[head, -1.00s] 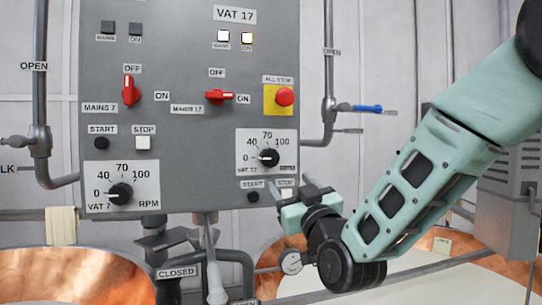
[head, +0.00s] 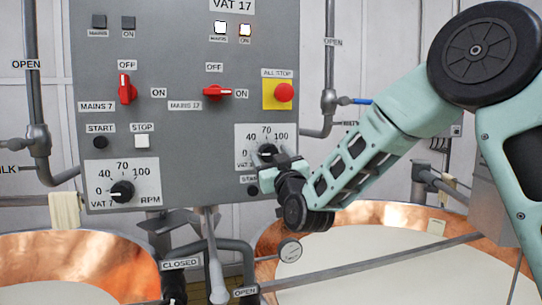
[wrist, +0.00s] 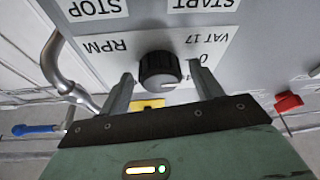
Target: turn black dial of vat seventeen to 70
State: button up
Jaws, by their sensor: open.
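The black dial of vat 17 (head: 267,150) sits on its white scale plate, low on the right of the grey panel. In the head view my gripper partly covers the dial and the plate. In the wrist view, which is upside down to the panel, the dial (wrist: 160,70) shows between my fingers, with a gap on each side. Its white pointer mark lies towards the 0 side. My gripper (head: 273,166) is open and close to the dial. Whether the fingertips reach past the dial's face is hard to tell.
The vat 7 dial (head: 122,191) is at the lower left of the panel. The red mains 17 switch (head: 216,92) and red all-stop button (head: 284,92) are above. Pipes and valves (head: 329,105) flank the panel. Copper vats (head: 80,262) stand below.

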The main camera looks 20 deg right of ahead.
jog(key=c, duration=1)
